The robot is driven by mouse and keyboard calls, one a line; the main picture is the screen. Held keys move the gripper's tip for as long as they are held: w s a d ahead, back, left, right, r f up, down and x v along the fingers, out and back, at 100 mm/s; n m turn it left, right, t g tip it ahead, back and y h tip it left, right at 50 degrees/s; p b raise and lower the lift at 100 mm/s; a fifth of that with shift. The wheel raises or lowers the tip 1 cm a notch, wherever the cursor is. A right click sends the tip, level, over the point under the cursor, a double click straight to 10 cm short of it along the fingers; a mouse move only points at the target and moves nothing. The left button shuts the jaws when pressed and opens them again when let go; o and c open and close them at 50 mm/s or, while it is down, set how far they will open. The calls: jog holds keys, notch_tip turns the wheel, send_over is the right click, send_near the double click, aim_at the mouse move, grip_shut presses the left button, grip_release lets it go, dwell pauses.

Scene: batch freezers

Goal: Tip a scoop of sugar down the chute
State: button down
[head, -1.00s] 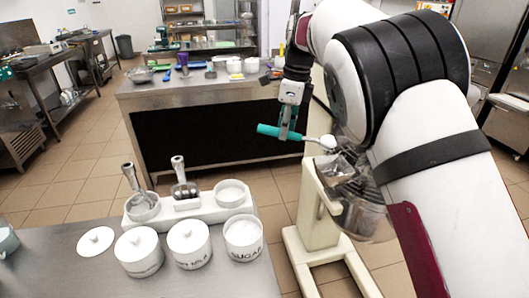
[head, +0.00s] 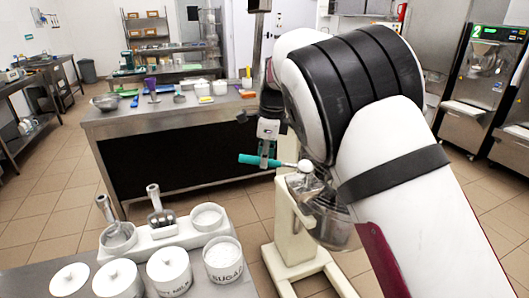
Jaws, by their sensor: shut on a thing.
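My gripper (head: 267,161) is shut on the teal handle of a scoop (head: 250,159). The scoop points right, and its pale bowl (head: 305,166) is at the mouth of the metal chute (head: 303,184) on a cream stand. I cannot tell whether the bowl touches the chute or how far it is tilted. White matter shows at the bowl; whether it is heaped sugar is too small to tell. The open white tub marked SUGAR (head: 223,279) stands on the near counter, with white contents. My arm hides part of the chute machine's right side.
A white holder (head: 150,240) carries metal scoops and a white bowl. A steel counter (head: 180,118) stands behind; a batch freezer (head: 482,85) is at right.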

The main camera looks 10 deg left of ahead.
jog(key=shift+s+d+t+p, duration=0.1)
jog(key=shift+s+t+p, duration=0.2)
jog(key=shift+t+p, duration=0.9)
jog(key=shift+s+t+p, duration=0.25)
jog(key=shift+t+p, duration=0.15)
jog(key=shift+p, duration=1.5)
jog(key=shift+s+f+t+p, duration=0.15)
jog(key=shift+t+p, duration=0.25)
jog(key=shift+p, duration=0.4)
jog(key=shift+s+d+f+n+t+y+p, duration=0.15)
jog(key=shift+s+f+t+y+p, duration=0.2)
jog(key=shift+t+p, duration=1.1)
jog(key=shift+s+a+f+n+t+y+p, duration=0.1)
jog(key=shift+s+f+n+t+y+p, duration=0.25)
jog(key=shift+t+p, duration=1.15)
jog(key=shift+s+d+f+t+y+p, duration=0.1)
jog(key=shift+f+t+y+p, duration=0.35)
jog(key=shift+t, duration=1.9)
jog(key=shift+f, duration=0.1)
